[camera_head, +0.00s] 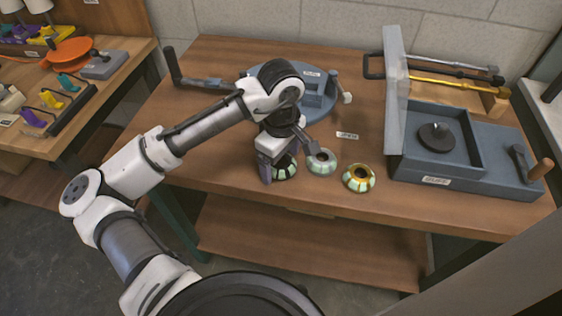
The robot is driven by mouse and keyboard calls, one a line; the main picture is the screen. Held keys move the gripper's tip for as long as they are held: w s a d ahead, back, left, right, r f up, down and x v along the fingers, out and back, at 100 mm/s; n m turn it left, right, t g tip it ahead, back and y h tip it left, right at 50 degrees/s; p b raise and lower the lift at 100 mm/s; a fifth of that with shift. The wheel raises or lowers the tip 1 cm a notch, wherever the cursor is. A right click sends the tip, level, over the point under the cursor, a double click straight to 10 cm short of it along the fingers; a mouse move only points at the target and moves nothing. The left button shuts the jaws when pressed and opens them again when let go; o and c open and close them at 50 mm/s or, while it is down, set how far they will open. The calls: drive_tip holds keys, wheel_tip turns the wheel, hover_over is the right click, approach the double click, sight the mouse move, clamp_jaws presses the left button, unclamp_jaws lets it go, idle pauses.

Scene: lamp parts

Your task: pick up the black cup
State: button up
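The black cup (285,172) stands near the front edge of the wooden table, a dark ring-shaped piece with pale green panels on its side. My gripper (279,172) points down right over it. One finger shows at the cup's left side, and the gripper body hides the cup's top and back. I cannot tell whether the fingers touch the cup or are closed on it. A similar silver cup (321,162) stands just to the right of it, and a gold cup (360,178) stands farther right.
A round blue-grey fixture (318,98) with a crank stands behind my gripper. A blue-grey box (450,178) with a raised lid and a black piece inside fills the right side. Bare table lies left of my gripper. Another table (125,60) with lamp parts is at left.

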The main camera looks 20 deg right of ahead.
drive_tip(key=c, duration=1)
drive_tip(key=shift+r, duration=0.1)
